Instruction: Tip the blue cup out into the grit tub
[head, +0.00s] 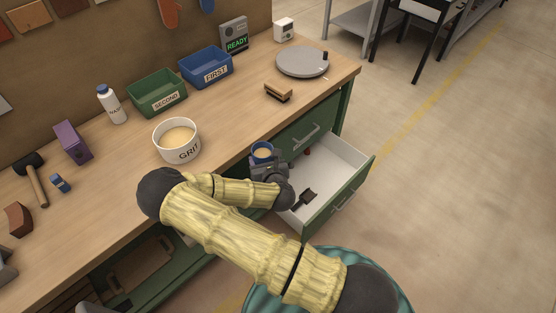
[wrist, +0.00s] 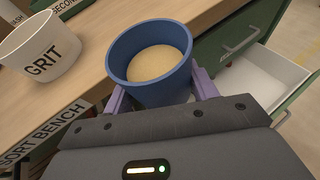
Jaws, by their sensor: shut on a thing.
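The blue cup (wrist: 150,90) is upright between the two purple fingers of my gripper (wrist: 163,97), and pale tan grit shows inside it in the wrist view. My gripper is shut on the cup. In the head view the cup (head: 262,151) is near the bench's front edge, beside the open drawer; most of my gripper there is dark and partly hidden by my arm. The white grit tub (head: 176,150), labelled GRIT, stands on the bench to the left of the cup and holds tan grit. The tub also shows at the upper left of the wrist view (wrist: 42,55).
Behind the tub stand the green SECOND bin (head: 157,95) and the blue FIRST bin (head: 207,70). A glue-like white bottle (head: 111,104) is left of the bins. Bare wood lies between tub and cup.

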